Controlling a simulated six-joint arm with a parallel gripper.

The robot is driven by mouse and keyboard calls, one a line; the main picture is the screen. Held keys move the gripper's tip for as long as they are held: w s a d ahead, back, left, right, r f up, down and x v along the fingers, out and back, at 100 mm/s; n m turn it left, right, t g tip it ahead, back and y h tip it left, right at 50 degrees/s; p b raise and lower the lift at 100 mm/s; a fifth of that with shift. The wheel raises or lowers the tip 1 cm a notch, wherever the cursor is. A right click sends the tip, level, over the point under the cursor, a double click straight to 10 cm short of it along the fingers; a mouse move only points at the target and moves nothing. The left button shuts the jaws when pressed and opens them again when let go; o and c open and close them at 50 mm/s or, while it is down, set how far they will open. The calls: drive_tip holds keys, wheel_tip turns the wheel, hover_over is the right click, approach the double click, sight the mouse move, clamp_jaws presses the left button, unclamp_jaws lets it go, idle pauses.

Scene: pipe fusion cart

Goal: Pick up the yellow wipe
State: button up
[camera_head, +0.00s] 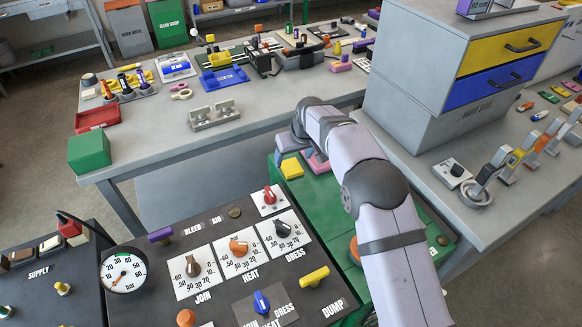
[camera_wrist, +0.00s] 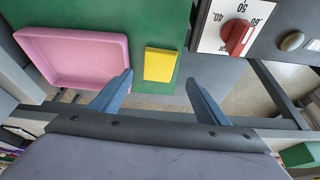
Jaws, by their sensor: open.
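The yellow wipe (camera_head: 292,168) is a small flat block on the green cart top, left of my arm in the head view. In the wrist view the yellow wipe (camera_wrist: 159,64) lies on the green surface, just beyond the fingertips and between their lines. My gripper (camera_wrist: 158,88) is open and empty, its two blue fingers spread apart. In the head view my arm hides most of the gripper. A pink tray (camera_wrist: 75,58) sits left of the wipe in the wrist view and looks empty; it shows partly in the head view (camera_head: 315,163).
A dark control panel (camera_head: 180,245) with knobs stands beside the green top; its red knob (camera_wrist: 236,38) is right of the wipe in the wrist view. A grey workbench (camera_head: 150,145) lies beyond. Yellow and blue drawers (camera_head: 500,50) stand at the right.

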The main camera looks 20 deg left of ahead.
sight(291, 166)
drive_tip(key=shift+p+x, duration=0.95)
drive_tip(key=shift+x, duration=1.55)
drive_tip(key=shift+d, duration=0.15)
drive_tip(key=c, duration=1.1)
